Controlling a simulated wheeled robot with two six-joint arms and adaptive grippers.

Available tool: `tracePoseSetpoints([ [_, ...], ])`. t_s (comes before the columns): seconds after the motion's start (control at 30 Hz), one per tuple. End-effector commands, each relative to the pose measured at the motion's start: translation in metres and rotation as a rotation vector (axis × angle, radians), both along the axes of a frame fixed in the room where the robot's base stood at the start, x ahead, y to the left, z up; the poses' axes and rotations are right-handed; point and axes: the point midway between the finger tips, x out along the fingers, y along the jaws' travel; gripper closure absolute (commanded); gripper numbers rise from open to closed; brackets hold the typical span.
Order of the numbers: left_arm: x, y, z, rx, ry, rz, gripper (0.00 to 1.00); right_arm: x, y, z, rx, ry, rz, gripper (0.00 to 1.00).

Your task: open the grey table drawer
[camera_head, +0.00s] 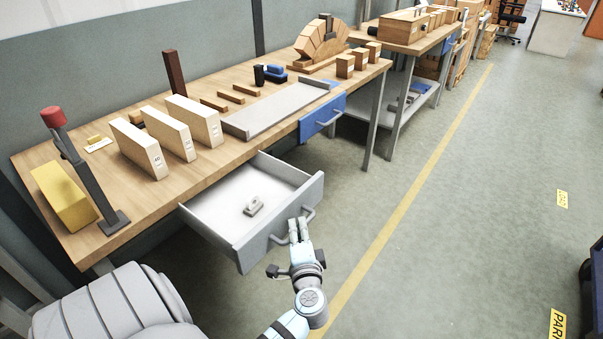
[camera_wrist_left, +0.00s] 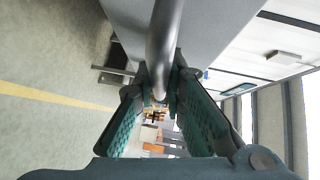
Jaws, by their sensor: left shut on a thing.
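The grey table drawer (camera_head: 283,228) stands pulled out from under the wooden workbench (camera_head: 60,215). Its inside shows, with a small light grey part (camera_head: 254,205) lying on its floor. My left gripper (camera_head: 299,226) is at the drawer front, shut on the bar handle (camera_head: 308,217). In the left wrist view the handle (camera_wrist_left: 163,45) runs between the two green-padded fingers (camera_wrist_left: 160,100), with the drawer front (camera_wrist_left: 215,25) beside it. My right gripper is not in view.
White blocks (camera_head: 140,148), a grey tray (camera_head: 275,112) and a wooden arch (camera_head: 322,42) stand on top.

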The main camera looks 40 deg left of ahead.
Motion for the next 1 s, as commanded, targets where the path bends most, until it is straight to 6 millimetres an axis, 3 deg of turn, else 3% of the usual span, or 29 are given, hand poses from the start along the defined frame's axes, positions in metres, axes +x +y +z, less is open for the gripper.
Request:
tracePoseSetpoints([
  [0.53,-0.006,-0.003,0.0,0.001,0.0,0.018,1.0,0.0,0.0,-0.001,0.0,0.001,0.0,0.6],
  [0.57,-0.006,-0.003,0.0,0.001,0.0,0.018,0.85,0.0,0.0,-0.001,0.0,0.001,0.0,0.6],
  [0.6,-0.006,-0.003,0.0,0.001,0.0,0.018,0.8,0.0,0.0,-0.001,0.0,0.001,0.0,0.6],
  [0.87,-0.006,-0.002,0.0,0.0,0.0,0.019,0.8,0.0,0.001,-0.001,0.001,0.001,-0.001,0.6],
  [1.0,-0.006,-0.002,0.013,0.0,-0.005,0.02,0.8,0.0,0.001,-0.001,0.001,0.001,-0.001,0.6],
])
